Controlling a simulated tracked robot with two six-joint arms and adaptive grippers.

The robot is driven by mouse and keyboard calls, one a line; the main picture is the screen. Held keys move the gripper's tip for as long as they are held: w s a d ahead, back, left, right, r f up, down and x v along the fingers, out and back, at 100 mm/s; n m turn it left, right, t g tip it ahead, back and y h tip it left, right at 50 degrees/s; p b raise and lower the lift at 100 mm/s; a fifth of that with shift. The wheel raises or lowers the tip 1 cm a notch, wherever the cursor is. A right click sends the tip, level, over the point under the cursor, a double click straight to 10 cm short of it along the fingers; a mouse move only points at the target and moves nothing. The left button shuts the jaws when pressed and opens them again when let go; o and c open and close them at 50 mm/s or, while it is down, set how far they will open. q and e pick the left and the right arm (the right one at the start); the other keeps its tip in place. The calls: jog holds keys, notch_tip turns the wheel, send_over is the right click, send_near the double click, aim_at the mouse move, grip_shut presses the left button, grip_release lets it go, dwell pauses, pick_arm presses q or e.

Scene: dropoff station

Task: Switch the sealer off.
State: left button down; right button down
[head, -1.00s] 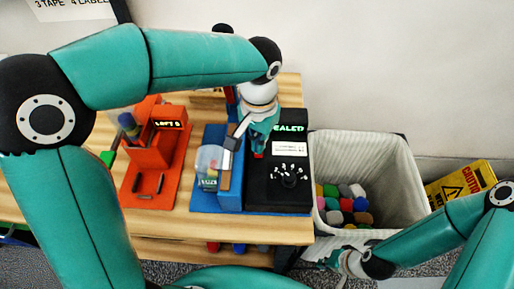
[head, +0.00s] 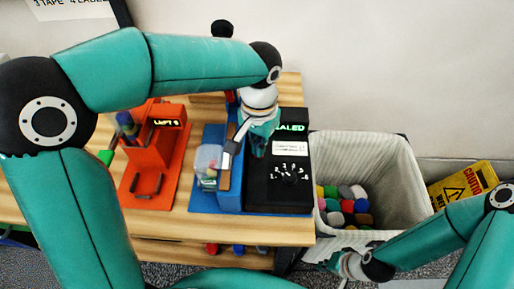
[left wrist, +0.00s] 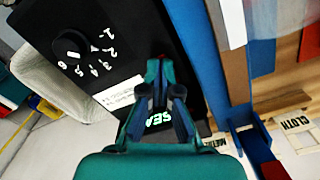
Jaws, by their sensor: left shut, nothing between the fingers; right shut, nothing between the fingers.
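The sealer is a blue machine (head: 231,190) with a black control box (head: 280,200) on its right. A lit green display (head: 292,128) on the box shows the letters "ALED", the rest being hidden by my gripper. A dark dial (left wrist: 72,47) with numbers around it and a white label (head: 290,149) are on the box top. My left gripper (head: 258,150) is shut and empty, pointing down at the box beside the label. My right gripper (head: 335,262) is shut, low by the bin.
A red machine (head: 148,155) with a small lit display stands left of the sealer on the wooden table (head: 190,225). A pale lined bin (head: 385,165) holding several coloured pieces stands to the right, with a yellow caution sign (head: 465,184) beyond it.

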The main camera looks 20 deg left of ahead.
pick_arm(q)
jog(key=shift+f, duration=0.35)
jog(key=shift+r, duration=0.1)
jog(key=shift+r+p, duration=2.75)
jog(key=shift+r, duration=0.75)
jog(key=shift+f, duration=0.1)
